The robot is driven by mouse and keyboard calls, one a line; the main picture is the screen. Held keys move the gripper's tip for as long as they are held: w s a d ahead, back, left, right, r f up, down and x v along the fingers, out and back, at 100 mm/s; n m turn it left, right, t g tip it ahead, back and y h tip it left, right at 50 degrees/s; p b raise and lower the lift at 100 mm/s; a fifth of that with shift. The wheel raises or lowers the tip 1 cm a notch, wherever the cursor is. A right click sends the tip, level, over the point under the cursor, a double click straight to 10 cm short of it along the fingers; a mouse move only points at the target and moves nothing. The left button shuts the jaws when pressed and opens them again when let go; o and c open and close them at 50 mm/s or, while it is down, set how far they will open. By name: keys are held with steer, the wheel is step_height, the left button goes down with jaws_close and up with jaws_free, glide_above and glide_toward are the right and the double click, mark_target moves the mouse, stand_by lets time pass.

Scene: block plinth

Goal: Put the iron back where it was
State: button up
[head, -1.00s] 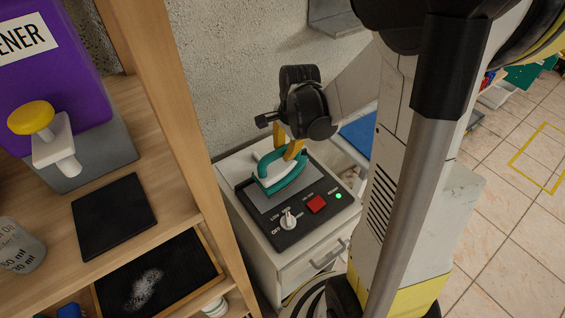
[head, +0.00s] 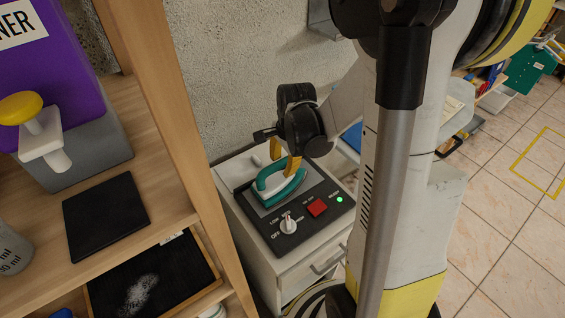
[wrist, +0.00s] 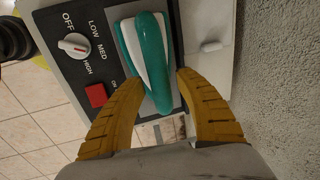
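The teal and white iron (head: 283,193) is over the grey plate of the dark control panel (head: 336,216) on a white cabinet. It lies low over the plate; I cannot tell whether its whole base touches. My gripper (head: 283,164) is above it, with the yellow fingers pointing down onto it. The panel has a white knob (head: 288,225), a red button (head: 317,207) and a lit green lamp (head: 339,199). The iron's underside is hidden.
A wooden shelf (head: 170,105) stands close on the left, with a purple dispenser (head: 75,80) and black mats. A rough grey wall (head: 225,80) is behind the cabinet (head: 262,262). A small white stub (wrist: 212,45) is beside the panel.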

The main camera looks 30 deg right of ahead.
mark_target(287, 181)
step_height(287, 181, up, 12)
steer(key=s+p, duration=0.2)
steer(key=p, duration=0.3)
steer(key=s+a+r+n+t, duration=0.2)
steer(key=s+a+r+n, duration=0.2)
steer(key=a+n, duration=0.2)
steer(key=s+a+r+n+t, duration=0.3)
steer(key=a+n, duration=0.4)
steer(key=n, duration=0.4)
step_height(287, 181, up, 2)
steer(key=shift+s+a+n, duration=0.25)
steer(key=shift+s+n, duration=0.05)
steer(key=shift+s, duration=0.6)
steer(key=shift+d, duration=0.1)
